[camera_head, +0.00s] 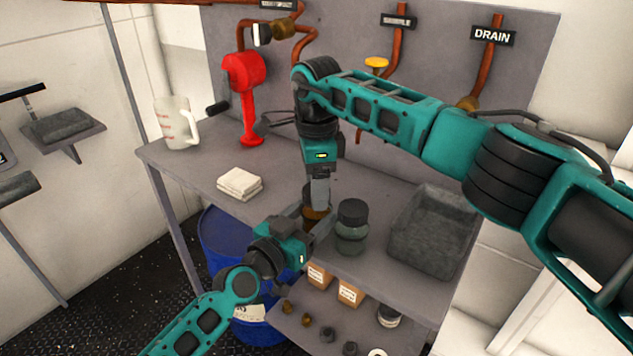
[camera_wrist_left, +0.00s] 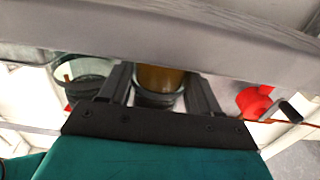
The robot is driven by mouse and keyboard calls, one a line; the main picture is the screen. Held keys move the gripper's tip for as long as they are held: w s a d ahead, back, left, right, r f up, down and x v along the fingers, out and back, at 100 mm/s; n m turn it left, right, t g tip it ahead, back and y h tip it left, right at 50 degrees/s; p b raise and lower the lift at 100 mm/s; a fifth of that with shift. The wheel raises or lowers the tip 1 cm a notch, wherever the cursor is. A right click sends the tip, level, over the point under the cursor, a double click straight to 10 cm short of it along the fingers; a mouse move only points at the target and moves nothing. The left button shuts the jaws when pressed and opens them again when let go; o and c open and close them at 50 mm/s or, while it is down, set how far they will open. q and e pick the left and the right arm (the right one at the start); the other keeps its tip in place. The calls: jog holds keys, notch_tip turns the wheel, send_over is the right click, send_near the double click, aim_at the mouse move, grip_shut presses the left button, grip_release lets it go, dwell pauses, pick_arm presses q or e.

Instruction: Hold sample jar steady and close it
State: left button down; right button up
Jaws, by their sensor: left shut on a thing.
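The amber sample jar (camera_head: 316,216) stands at the front of the grey bench. My left gripper (camera_head: 306,213) comes in from the front left, with its fingers shut on the sides of the jar. In the left wrist view, the jar's amber body (camera_wrist_left: 160,78) shows between the two fingers (camera_wrist_left: 158,92). My right gripper (camera_head: 319,193) points straight down right over the jar and hides its top. I cannot see whether a lid is on the jar or in the right gripper, nor how far the right fingers are apart.
A glass jar with a dark lid (camera_head: 352,225) stands close to the right of the amber jar. A grey tray (camera_head: 468,222) is farther right. A folded cloth (camera_head: 240,183), a red hand pump (camera_head: 247,95) and a white jug (camera_head: 176,124) are left and behind. Pipes rise along the back panel.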

jog(key=c, duration=0.8)
jog(key=m, duration=0.4)
jog(key=shift+c, duration=0.3)
jog(key=m, duration=1.3)
jog(key=shift+a+m, duration=0.1)
jog(key=shift+m, duration=0.3)
jog(key=o, duration=1.3)
jog(key=shift+c, duration=0.2)
notch_tip(320, 180, up, 12)
